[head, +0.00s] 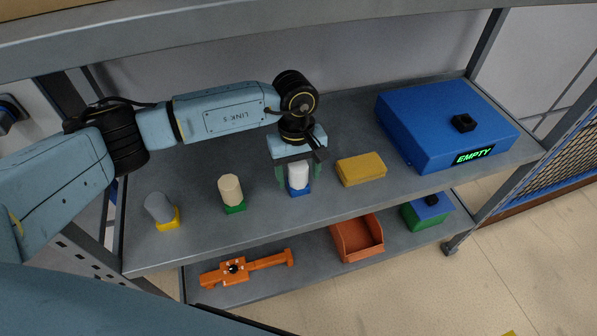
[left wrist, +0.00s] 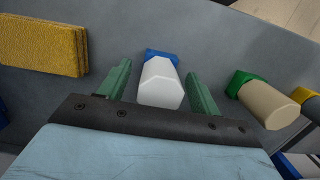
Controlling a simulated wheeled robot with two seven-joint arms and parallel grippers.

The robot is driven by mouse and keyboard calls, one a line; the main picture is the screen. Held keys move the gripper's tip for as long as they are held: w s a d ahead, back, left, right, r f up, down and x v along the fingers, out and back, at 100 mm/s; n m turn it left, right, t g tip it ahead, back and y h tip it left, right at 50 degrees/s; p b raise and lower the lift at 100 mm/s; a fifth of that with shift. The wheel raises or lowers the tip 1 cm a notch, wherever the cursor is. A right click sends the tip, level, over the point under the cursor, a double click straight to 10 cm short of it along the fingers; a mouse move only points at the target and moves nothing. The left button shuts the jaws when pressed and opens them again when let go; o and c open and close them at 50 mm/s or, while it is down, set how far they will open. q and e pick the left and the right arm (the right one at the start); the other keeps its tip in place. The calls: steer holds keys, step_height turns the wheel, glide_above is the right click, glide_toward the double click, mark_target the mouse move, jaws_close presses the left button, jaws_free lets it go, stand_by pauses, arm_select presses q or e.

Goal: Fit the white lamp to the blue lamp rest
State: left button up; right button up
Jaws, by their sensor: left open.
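The white lamp (head: 298,175) stands upright on the small blue lamp rest (head: 299,190) on the upper shelf. My left gripper (head: 295,181) reaches down over it with its green fingers open, one on each side of the lamp. In the left wrist view the white lamp (left wrist: 160,84) sits between the two open fingers (left wrist: 160,88), with visible gaps to both. The blue rest (left wrist: 160,55) shows behind the lamp, partly hidden by it. My right gripper is not in view.
On the upper shelf (head: 290,220) stand a beige lamp on a green rest (head: 235,208), a grey lamp (head: 158,207) on a yellow rest, a yellow sponge-like block (head: 361,169) and a blue box (head: 430,130) reading EMPTY. An orange bin (head: 358,248) and orange tool (head: 262,262) lie below.

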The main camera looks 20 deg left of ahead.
arm_select(q)
step_height(320, 180, up, 13)
steer(key=w+p, duration=0.1)
steer(key=shift+w+a, duration=0.15)
steer(key=shift+a, duration=0.3)
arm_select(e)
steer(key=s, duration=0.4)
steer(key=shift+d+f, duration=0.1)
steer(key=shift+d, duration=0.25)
arm_select(q)
steer(key=shift+f, duration=0.1)
